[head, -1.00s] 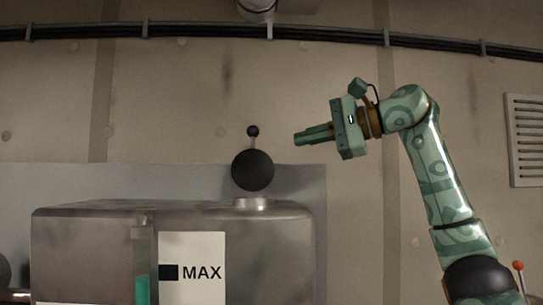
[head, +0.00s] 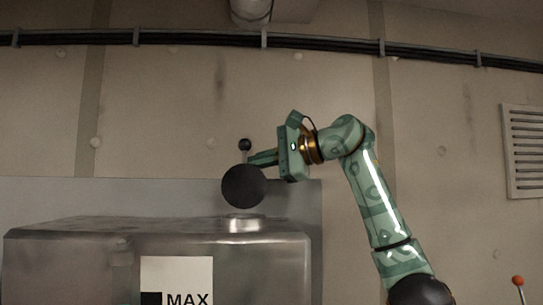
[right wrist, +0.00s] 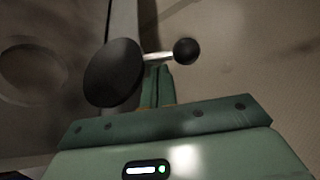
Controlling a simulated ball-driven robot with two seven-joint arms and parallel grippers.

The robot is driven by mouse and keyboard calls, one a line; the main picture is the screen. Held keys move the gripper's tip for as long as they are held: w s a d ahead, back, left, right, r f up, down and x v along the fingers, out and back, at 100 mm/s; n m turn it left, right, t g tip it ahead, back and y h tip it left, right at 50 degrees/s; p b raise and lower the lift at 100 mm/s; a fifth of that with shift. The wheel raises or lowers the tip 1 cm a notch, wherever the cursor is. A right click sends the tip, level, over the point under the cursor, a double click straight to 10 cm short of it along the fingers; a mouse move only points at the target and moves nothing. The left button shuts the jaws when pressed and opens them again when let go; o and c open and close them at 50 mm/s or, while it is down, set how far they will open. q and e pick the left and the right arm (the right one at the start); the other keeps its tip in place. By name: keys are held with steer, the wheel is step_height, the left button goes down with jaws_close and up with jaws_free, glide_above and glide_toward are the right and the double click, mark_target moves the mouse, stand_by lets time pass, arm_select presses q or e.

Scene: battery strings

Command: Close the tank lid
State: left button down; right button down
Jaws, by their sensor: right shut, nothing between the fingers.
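The tank (head: 90,240) is a grey metal box with a white MAX label (head: 176,275) on its front. The lid (head: 244,186) is a round black disc standing up on edge above the metal neck (head: 239,224) on the tank top. A short stalk with a small black ball knob (head: 245,144) rises from it. My right gripper (head: 262,158) is shut and empty, its fingertips close to the right of the stalk. In the right wrist view the lid (right wrist: 114,72) and knob (right wrist: 186,51) show just beyond the fingers (right wrist: 157,85); I cannot tell whether they touch. My left gripper is not in view.
A pale panel stands behind the tank against a concrete wall. Black cables (head: 200,39) run along the wall high up. A vent grille (head: 524,150) is at the right, and an orange-tipped lever (head: 518,281) at lower right.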

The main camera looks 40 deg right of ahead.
steer(key=shift+a, duration=0.1)
stand_by(0.3)
steer(key=shift+s+a+n+t+b, duration=0.15)
steer(key=shift+s+n+t+b, duration=0.2)
steer(key=shift+n+t, duration=0.2)
steer(key=shift+n, duration=0.25)
steer(key=shift+s+a+n+t, duration=0.15)
steer(key=shift+n+t, duration=0.15)
steer(key=shift+t, duration=0.05)
steer(key=shift+s+a+r+n+t+y+b, duration=0.1)
steer(key=shift+s+a+n+t+y+b, duration=0.25)
steer(key=shift+s+n+b, duration=0.4)
steer(key=s+n, duration=0.1)
steer(key=s+a+n+t+b, duration=0.1)
steer(key=s+a+n+y, duration=0.1)
steer(key=shift+s+a+f+b, duration=0.1)
steer(key=shift+s+f+b, duration=0.05)
steer(key=shift+f+b, duration=0.25)
steer(key=shift+s+a+f+n+t+y+b, duration=0.15)
steer(key=shift+s+a+f+n+y+b, duration=0.25)
steer(key=shift+n, duration=0.5)
steer(key=shift+s+a+f+n+t+y+b, duration=0.15)
steer(key=shift+s+a+f+n+y+b, duration=0.1)
steer(key=shift+s+n+y+b, duration=0.5)
steer(key=shift+s+a+f+n+t+y+b, duration=0.2)
steer(key=shift+s+a+f+n+b, duration=0.15)
steer(key=shift+n, duration=0.65)
